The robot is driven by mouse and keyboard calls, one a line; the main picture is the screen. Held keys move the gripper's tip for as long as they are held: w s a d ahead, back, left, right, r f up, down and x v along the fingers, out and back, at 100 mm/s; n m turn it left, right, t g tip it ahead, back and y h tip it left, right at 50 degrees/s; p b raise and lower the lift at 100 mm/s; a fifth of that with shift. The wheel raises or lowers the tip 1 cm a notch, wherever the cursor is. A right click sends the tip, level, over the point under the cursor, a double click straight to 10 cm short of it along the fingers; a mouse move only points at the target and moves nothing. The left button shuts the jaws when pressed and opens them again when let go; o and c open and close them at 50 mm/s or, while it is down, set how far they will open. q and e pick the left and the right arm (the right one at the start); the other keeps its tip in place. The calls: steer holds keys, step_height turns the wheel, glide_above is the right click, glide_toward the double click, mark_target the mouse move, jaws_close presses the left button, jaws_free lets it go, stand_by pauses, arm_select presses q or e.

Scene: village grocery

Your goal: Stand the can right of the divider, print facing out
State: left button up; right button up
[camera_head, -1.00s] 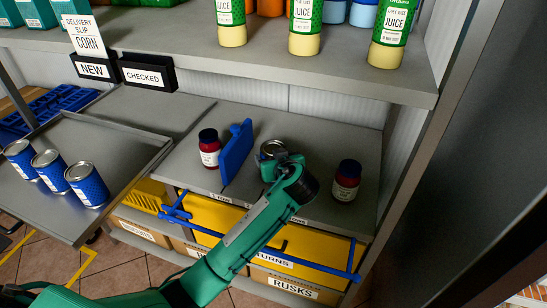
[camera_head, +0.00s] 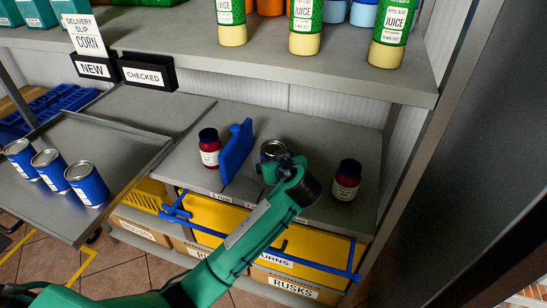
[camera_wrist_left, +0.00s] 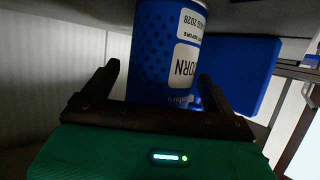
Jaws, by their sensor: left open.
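The blue corn can (camera_head: 270,151) stands on the lower shelf, just right of the blue upright divider (camera_head: 237,153). In the head view its metal top shows and my gripper hides most of its body. My left gripper (camera_head: 282,163) is open at the can. In the left wrist view the can (camera_wrist_left: 160,45) rises between the two spread fingers (camera_wrist_left: 160,92). Its white CORN print (camera_wrist_left: 187,60) shows on the side towards the divider (camera_wrist_left: 240,75). Whether a finger touches the can is unclear. My right gripper is out of view.
A dark red jar (camera_head: 346,180) stands right of my gripper, another (camera_head: 209,148) left of the divider. Blue cans (camera_head: 87,184) stand on a grey tray (camera_head: 140,170) at left. The upper shelf (camera_head: 270,70) with juice bottles overhangs behind. A yellow bin (camera_head: 310,245) sits below.

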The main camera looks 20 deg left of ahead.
arm_select(q)
steer(key=v, duration=1.1)
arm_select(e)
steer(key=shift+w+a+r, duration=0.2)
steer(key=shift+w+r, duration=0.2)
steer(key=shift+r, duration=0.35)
arm_select(q)
steer(key=shift+f, duration=0.1)
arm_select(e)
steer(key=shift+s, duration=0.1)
